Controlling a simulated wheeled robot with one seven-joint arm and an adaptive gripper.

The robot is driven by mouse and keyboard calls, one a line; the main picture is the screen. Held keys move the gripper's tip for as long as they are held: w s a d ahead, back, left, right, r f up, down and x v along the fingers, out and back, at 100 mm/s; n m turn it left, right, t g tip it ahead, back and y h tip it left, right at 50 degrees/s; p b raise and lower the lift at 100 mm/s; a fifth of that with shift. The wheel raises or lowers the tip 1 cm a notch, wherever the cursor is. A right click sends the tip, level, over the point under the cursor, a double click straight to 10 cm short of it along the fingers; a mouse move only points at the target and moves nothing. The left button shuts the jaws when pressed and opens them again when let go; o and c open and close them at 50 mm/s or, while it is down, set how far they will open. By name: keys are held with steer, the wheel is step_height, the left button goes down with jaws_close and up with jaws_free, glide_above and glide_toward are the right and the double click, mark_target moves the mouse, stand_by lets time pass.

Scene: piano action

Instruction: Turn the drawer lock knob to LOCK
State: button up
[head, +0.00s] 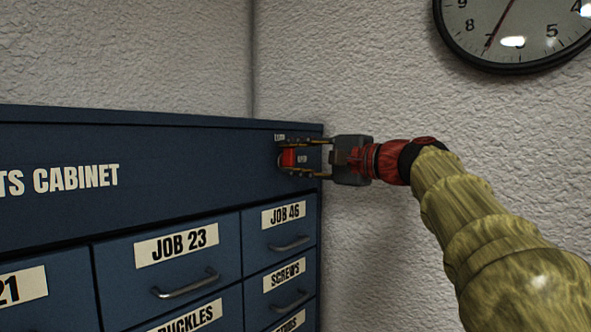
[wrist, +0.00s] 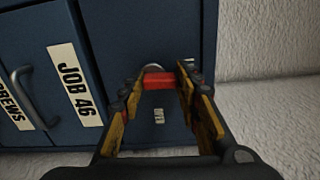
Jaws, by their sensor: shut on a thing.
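The drawer lock knob (head: 288,158) is red and sits on the blue cabinet's top panel, near its right edge. It also shows in the wrist view (wrist: 159,81) as a red bar with a pale rim behind it. My gripper (head: 291,157) reaches in from the right, and its fingers (wrist: 160,82) are shut on the knob, one on each side. Small white labels lie beside the knob; their lettering is too small to read surely. The knob's exact setting cannot be told.
The blue cabinet (head: 190,165) has labelled drawers with metal handles below the panel, including JOB 23 (head: 177,246) and JOB 46 (head: 283,215). A white textured wall (head: 380,100) stands behind and right of it. A round clock (head: 515,25) hangs upper right.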

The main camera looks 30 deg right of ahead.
steer(key=shift+f+n+b, duration=0.1)
steer(key=shift+n+b, duration=0.25)
steer(key=shift+n, duration=0.15)
steer(key=o, duration=1.2)
steer(key=shift+c, duration=0.2)
steer(key=shift+s, duration=0.1)
steer(key=v, duration=1.1)
steer(key=shift+s, duration=0.4)
steer(key=shift+d, duration=0.1)
